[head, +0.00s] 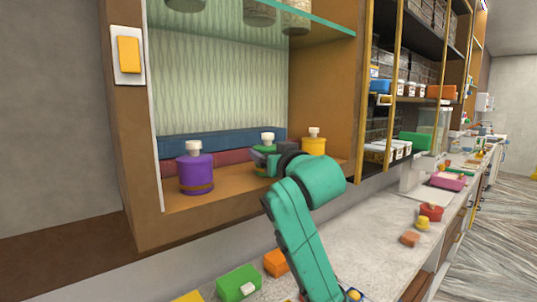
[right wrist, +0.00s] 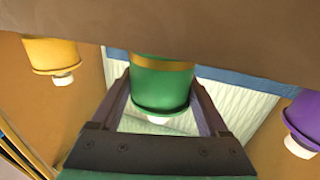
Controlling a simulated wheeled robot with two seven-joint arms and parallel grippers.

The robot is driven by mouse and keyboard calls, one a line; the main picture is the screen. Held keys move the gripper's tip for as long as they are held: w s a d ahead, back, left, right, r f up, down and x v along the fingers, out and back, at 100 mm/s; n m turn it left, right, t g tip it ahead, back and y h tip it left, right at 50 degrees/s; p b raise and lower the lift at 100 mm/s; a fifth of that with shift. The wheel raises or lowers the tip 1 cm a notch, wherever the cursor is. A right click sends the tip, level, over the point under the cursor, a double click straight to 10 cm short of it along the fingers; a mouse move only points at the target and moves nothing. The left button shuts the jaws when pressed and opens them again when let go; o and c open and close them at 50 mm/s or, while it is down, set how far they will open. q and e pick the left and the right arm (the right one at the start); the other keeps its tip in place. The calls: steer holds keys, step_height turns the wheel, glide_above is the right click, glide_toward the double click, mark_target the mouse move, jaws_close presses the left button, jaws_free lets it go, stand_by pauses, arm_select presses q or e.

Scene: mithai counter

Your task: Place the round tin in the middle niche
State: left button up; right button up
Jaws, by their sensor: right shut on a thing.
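A green round tin (head: 265,148) with a white knob is in the open niche (head: 225,200) of the wooden cabinet, between a purple tin and a yellow tin. My right gripper (head: 262,160) reaches in from the front and is shut on the green tin. In the right wrist view, which looks upside down, the green tin (right wrist: 160,85) with its gold band sits between the two fingers (right wrist: 162,95). My gripper hides its lower part in the head view, so I cannot tell whether it touches the niche floor. My left gripper is not in view.
The purple tin (head: 195,172) stands left of the green tin and the yellow tin (head: 313,143) right of it. Blue (head: 215,143) and red bars lie behind. A glass shelf (head: 250,22) with jars is above. Green (head: 238,281) and orange (head: 275,262) blocks lie on the counter below.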

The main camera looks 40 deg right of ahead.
steer(key=shift+w+f, duration=0.1)
steer(key=shift+f, duration=0.05)
steer(key=o, duration=1.3)
steer(key=shift+r, duration=0.2)
steer(key=shift+s+a+f, duration=0.1)
steer(key=shift+s, duration=0.2)
steer(key=b+v, duration=0.3)
steer(key=v, duration=0.8)
steer(key=shift+s+a+b, duration=0.1)
steer(key=shift+s+b, duration=0.1)
steer(key=shift+b, duration=0.2)
